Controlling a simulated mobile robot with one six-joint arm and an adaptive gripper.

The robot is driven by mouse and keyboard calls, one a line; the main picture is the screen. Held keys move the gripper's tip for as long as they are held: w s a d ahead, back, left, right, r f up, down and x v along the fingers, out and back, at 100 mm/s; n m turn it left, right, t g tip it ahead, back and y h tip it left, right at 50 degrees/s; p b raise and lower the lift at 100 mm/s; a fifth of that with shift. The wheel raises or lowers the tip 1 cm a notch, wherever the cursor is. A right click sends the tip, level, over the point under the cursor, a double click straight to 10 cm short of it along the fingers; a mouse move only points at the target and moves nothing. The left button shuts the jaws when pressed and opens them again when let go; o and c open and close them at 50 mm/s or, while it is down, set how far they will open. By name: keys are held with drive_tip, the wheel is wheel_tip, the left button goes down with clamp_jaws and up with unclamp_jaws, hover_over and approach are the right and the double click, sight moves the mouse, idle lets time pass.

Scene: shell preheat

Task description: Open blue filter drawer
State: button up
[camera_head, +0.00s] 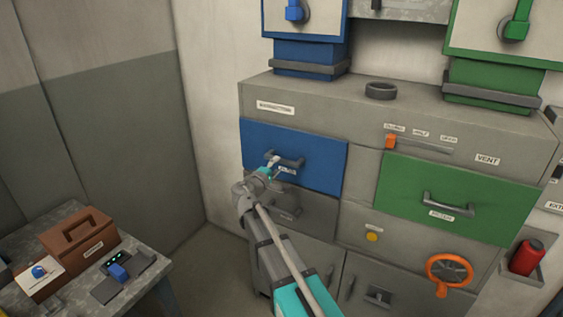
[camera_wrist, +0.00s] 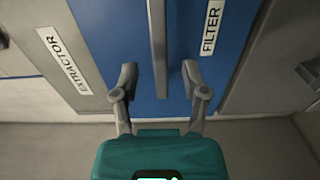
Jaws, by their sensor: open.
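The blue filter drawer (camera_head: 315,158) is in the left part of the grey cabinet, and its front looks flush and closed. Its grey bar handle (camera_head: 291,161) is partly hidden by my gripper (camera_head: 271,164) in the head view. In the wrist view, the blue front (camera_wrist: 195,30) fills the upper middle, with a FILTER label (camera_wrist: 211,28). There the handle (camera_wrist: 158,45) runs down between the two fingertips of my gripper (camera_wrist: 160,72). The fingers are spread, with a gap on each side of the bar. I cannot tell how deep the bar sits between them.
A green drawer (camera_head: 408,200) is at the right, with an orange wheel (camera_head: 449,270) below it. A grey drawer (camera_head: 318,212) lies under the blue one. A side table (camera_head: 58,228) with a brown box (camera_head: 79,238) stands at left. Floor shows between table and cabinet.

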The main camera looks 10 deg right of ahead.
sight(281, 162)
drive_tip(key=shift+x, duration=2.15)
clamp_jaws()
